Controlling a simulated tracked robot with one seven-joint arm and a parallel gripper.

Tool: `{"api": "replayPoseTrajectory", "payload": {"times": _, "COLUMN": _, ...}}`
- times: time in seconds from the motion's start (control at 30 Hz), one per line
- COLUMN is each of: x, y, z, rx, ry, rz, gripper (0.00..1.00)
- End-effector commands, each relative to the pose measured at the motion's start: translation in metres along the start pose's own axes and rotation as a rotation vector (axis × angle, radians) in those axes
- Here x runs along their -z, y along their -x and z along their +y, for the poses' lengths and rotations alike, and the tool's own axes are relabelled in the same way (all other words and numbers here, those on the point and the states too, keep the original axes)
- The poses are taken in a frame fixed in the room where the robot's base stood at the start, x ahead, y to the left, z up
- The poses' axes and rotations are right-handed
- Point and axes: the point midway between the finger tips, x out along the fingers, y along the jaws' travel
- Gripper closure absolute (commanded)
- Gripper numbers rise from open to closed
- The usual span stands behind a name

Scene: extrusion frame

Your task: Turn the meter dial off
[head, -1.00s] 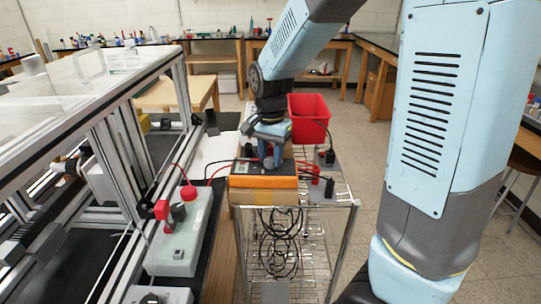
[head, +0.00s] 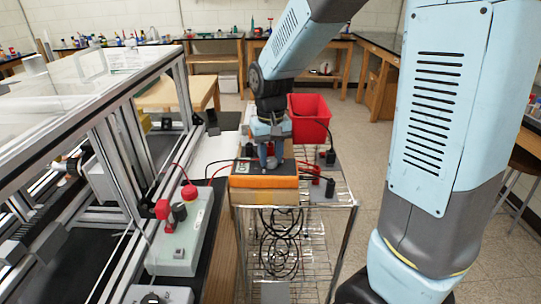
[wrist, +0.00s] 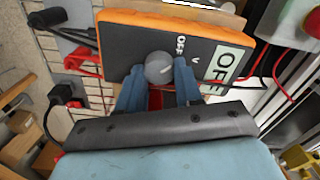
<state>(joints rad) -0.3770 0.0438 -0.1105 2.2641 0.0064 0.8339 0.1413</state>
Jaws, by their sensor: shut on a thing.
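The meter (head: 262,180) is an orange-edged box with a dark face on the wire cart. In the wrist view the meter (wrist: 200,35) fills the top, with a light "OFF" label on its face and small "OFF" and "V" marks by the dial. The dial is a grey round knob (wrist: 158,67). My gripper (wrist: 160,80) has its blue fingers on both sides of the knob and is shut on it. In the head view my gripper (head: 270,160) points down onto the meter face. The knob's pointer is hidden.
A red bin (head: 310,115) stands behind the meter. Black and red leads (wrist: 65,95) with plugs lie beside it. A green-white box with red and black knobs (head: 185,235) is at left, by the aluminium frame (head: 120,140). Coiled black cables (head: 280,240) hang below.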

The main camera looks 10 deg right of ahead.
Motion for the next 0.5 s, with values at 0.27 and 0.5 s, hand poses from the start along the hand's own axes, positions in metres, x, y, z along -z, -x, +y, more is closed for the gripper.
{"api": "replayPoseTrajectory", "payload": {"times": 0.27, "x": 0.0001, "y": 0.0001, "z": -0.0002, "rx": 0.0, "ry": 0.171, "rz": 0.0, "gripper": 0.95}}
{"api": "replayPoseTrajectory", "payload": {"times": 0.5, "x": 0.0, "y": 0.0001, "z": -0.0007, "rx": 0.0, "ry": 0.248, "rz": 0.0, "gripper": 0.95}}
